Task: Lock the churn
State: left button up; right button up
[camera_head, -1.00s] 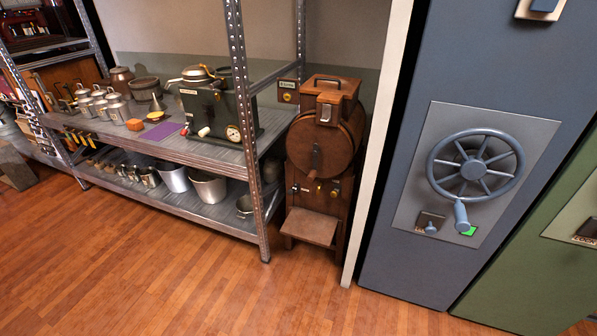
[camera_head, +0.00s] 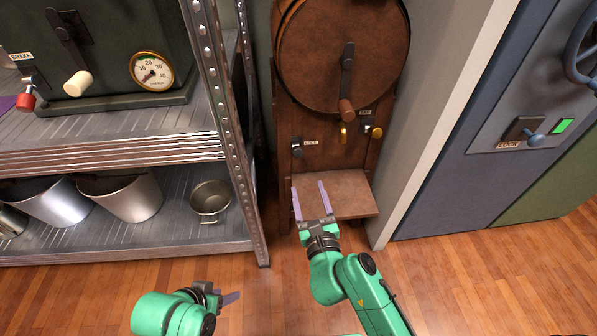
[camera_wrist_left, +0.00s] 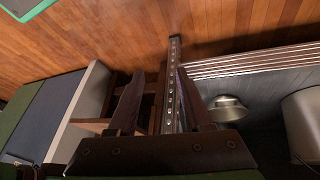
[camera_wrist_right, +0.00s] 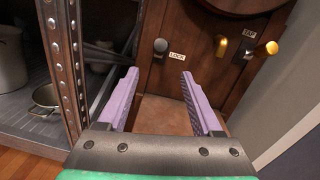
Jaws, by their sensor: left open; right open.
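The churn (camera_head: 335,60) is a brown wooden drum with a crank handle (camera_head: 346,108), standing between the shelf and a white post. Its black lock knob (camera_head: 297,150) sits on the lower front beside a LOCK label; the lock knob also shows in the right wrist view (camera_wrist_right: 160,46). A brass tap (camera_head: 376,132) is to its right. My right gripper (camera_head: 309,186) is open and empty in front of the churn's lower ledge, below the lock knob. My left gripper (camera_head: 232,296) is open and empty, low over the floor in front of the shelf.
A metal shelf (camera_head: 120,150) with a perforated upright (camera_head: 225,110) stands close left of the churn and holds pots and a green machine (camera_head: 100,50). A white post (camera_head: 445,110) and blue cabinet (camera_head: 490,150) bound the right. The front floor (camera_head: 480,280) is clear.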

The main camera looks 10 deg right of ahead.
send_near(299, 157)
jog(key=w, duration=0.5)
jog(key=w+b, duration=0.1)
jog(key=w, duration=0.2)
jog(key=w+a+b, duration=0.1)
jog(key=w, duration=0.2)
jog(key=shift+w, duration=0.5)
pick_arm(q)
jog(key=w+d+f+t+h, duration=0.2)
jog(key=d+t, duration=0.1)
jog(key=d, duration=0.2)
jog(key=shift+w+d+f, duration=0.15)
jog(key=shift+d+f, duration=0.05)
jog(key=shift+f, duration=0.15)
pick_arm(e)
grip_shut()
